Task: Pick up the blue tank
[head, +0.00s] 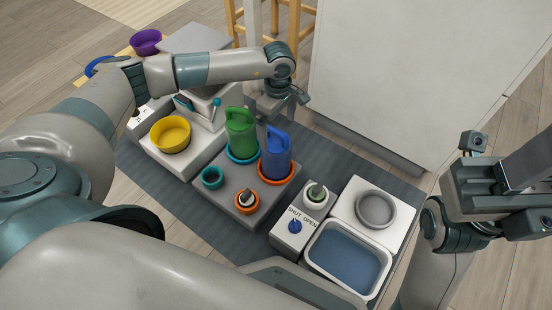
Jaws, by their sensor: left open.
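The blue tank (277,160) stands upright in an orange ring (276,178) on a grey block (222,196), near the middle of the head view. A handle loop shows at its top. My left gripper (280,108) is open and empty, just beyond the top of the blue tank in the picture; a gap shows between them. My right gripper (482,160) is at the right edge of the view, far from the tank; its fingers are not clear.
A green tank (240,132) stands in a teal ring close left of the blue one. A yellow bowl (170,134) is further left. A blue-filled tray (347,260) and a grey bowl (376,208) lie to the right. A white cabinet (420,80) stands behind.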

